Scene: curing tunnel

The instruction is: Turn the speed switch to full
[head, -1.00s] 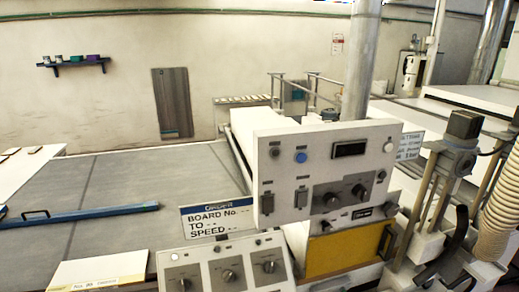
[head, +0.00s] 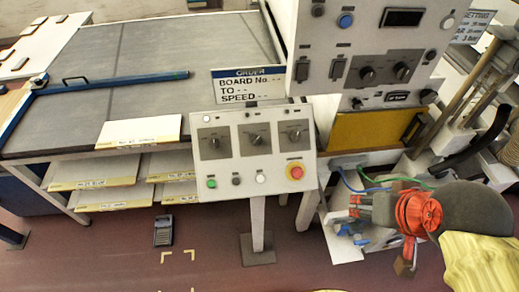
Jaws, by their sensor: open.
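The task's speed switch cannot be told apart by its label, as the print is too small to read. The low tilted control panel (head: 225,170) carries three rotary switches in a row: left (head: 213,142), middle (head: 256,139) and right (head: 293,134). The taller panel (head: 440,38) behind has two more dark knobs, left (head: 367,74) and right (head: 403,71). My gripper (head: 396,223) is at the lower right, open, with its fingers apart, to the right of the low panel and clear of it. Parts behind the gripper blur its outline.
Red emergency button (head: 295,172) sits at the low panel's lower right, beside small green and white buttons. A sign (head: 240,87) stands behind the panel. A grey conveyor bed (head: 150,60) lies at left. Hoses and posts crowd the right. Floor is open before the panel's post.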

